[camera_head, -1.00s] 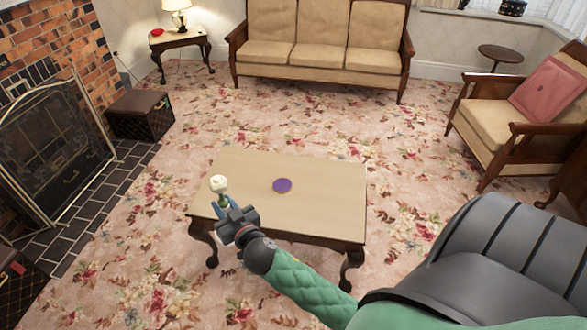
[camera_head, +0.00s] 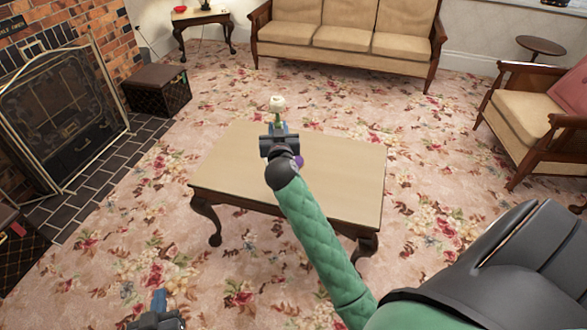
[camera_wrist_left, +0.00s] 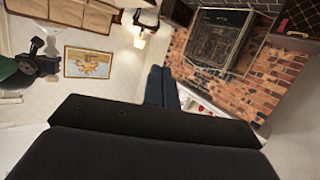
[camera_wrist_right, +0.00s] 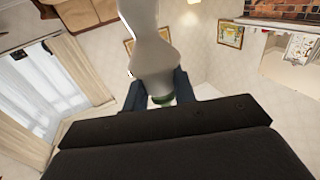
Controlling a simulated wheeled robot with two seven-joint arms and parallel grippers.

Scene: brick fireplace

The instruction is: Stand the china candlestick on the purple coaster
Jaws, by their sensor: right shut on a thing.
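The china candlestick (camera_head: 277,104) has a white top and a greenish stem. My right gripper (camera_head: 279,128) is shut on it and holds it about upright, over or just beyond the far part of the coffee table (camera_head: 225,165). In the right wrist view the candlestick's pale body (camera_wrist_right: 150,50) stands between the fingers, with a green part low down. The purple coaster (camera_head: 299,161) is on the table, mostly hidden behind my right wrist. My left gripper (camera_head: 158,300) is at the bottom left, away from the table; its fingers (camera_wrist_left: 163,88) look closed together and empty.
The table top is otherwise clear. A sofa (camera_head: 340,38) and side table (camera_head: 203,14) stand at the back, an armchair (camera_head: 530,110) at the right. A fireplace screen (camera_head: 65,120) and dark box (camera_head: 158,90) are at the left. Open carpet surrounds the table.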

